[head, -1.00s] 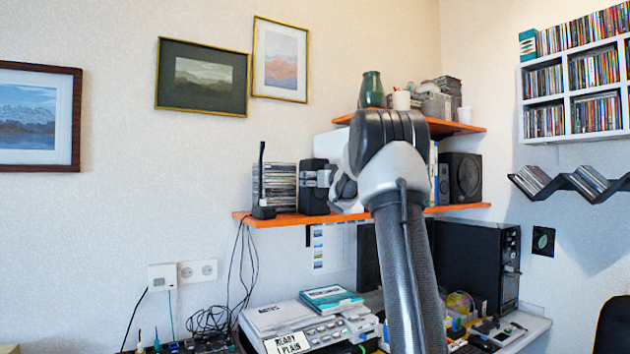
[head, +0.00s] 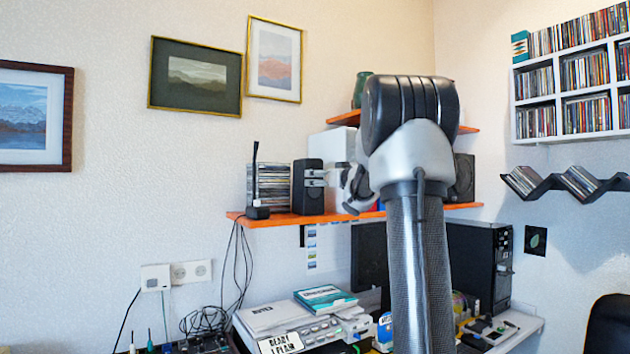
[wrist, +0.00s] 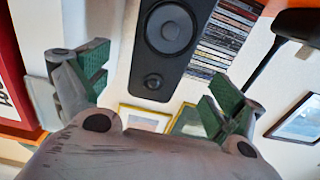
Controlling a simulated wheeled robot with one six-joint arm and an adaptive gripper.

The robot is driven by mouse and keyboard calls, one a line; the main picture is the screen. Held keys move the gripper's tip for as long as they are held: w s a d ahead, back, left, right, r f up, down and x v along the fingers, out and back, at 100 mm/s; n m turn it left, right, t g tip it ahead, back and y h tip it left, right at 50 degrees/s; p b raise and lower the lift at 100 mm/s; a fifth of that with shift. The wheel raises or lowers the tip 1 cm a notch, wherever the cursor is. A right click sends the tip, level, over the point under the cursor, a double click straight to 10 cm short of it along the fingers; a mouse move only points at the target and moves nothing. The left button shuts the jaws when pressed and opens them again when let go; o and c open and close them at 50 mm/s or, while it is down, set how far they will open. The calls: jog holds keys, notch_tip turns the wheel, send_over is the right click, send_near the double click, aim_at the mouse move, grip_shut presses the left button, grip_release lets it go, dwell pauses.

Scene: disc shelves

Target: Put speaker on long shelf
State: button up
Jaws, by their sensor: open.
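A black speaker (head: 307,187) stands upright on the long orange lower shelf (head: 270,219), right of a stack of discs. My gripper (head: 314,178) is open just right of the speaker, its fingers showing against the speaker's right edge. In the wrist view, which is turned over, the speaker's front (wrist: 170,45) with its two round cones shows beyond the spread green-padded fingers (wrist: 158,82). There is a visible gap on both sides, and nothing is held. A second black speaker (head: 464,178) stands at the shelf's right end, partly hidden by my arm.
The disc stack (head: 270,186) and a dark upright stand (head: 256,185) are left of the speaker. A white box (head: 337,147) stands behind my gripper. A shorter orange shelf (head: 345,118) is above. A printer (head: 300,325) and a computer tower (head: 480,262) are below.

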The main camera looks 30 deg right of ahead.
jog(key=s+a+f+g, duration=0.4)
jog(key=s+a+f, duration=0.3)
jog(key=s, duration=0.7)
jog(key=s+a+f+g, duration=0.5)
jog(key=s+a+f, duration=0.3)
jog(key=s+f, duration=0.3)
jog(key=s+a+f+g, duration=0.4)
jog(key=s+a+f, duration=0.3)
jog(key=s, duration=1)
jog(key=shift+a+f+g+y, duration=0.3)
jog(key=shift+f+g, duration=0.1)
jog(key=shift+f, duration=0.55)
